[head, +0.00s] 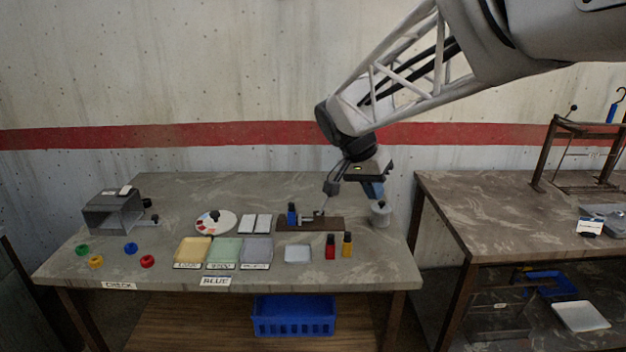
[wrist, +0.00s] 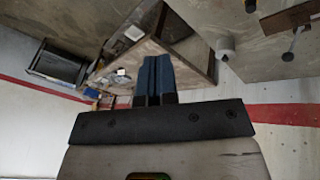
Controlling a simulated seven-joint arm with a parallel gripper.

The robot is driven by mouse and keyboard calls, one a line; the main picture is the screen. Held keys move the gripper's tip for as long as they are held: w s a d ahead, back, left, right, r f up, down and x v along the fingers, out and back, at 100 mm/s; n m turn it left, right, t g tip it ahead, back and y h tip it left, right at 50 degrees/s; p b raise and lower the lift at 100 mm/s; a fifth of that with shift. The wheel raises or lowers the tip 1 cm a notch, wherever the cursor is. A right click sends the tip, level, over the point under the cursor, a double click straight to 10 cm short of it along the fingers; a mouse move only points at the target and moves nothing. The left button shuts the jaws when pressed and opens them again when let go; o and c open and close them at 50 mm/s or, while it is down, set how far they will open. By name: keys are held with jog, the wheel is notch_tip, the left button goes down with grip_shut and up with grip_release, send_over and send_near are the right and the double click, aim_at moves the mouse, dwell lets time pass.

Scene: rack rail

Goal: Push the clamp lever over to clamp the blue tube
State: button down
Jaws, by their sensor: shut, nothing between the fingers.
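The blue tube (head: 292,214) stands upright at the left part of a dark brown rail block (head: 334,224) on the left table. The clamp lever (head: 318,213), a small metal part, is just right of the tube. In the wrist view the lever (wrist: 293,42) with its dark knob shows at the upper right, beside the brown block (wrist: 283,19). My gripper (head: 375,195) has blue fingers held together and empty. It is right of the block, above a pale grey cylinder (head: 380,214), apart from the lever. The wrist view shows the fingers (wrist: 155,62) side by side.
A white dish (head: 297,254), coloured trays (head: 225,251) and a round palette (head: 214,222) lie to the left. A second table (head: 480,215) stands right, across a gap.

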jog(key=w+a+f+m+h, duration=0.2)
jog(key=w+a+f+m, duration=0.1)
jog(key=w+a, duration=0.4)
jog(key=w+a+f+m+t+h, duration=0.1)
jog(key=w+a, duration=0.6)
jog(key=w, duration=0.7)
jog(key=w+a+f+m+h, duration=0.3)
jog(key=w+a+f+m, duration=0.2)
jog(key=w, duration=0.6)
notch_tip(320, 180, down, 2)
jog(key=shift+a+f+t+h, duration=0.1)
jog(key=shift+a+t+h, duration=0.25)
jog(key=shift+a, duration=0.8)
jog(key=shift+d, duration=0.1)
send_over(325, 204)
jog(key=a, duration=0.2)
notch_tip(325, 204, down, 8)
jog(key=shift+d, duration=0.25)
jog(key=shift+s+d+r, duration=0.1)
jog(key=shift+d+r, duration=0.05)
jog(key=shift+r, duration=0.05)
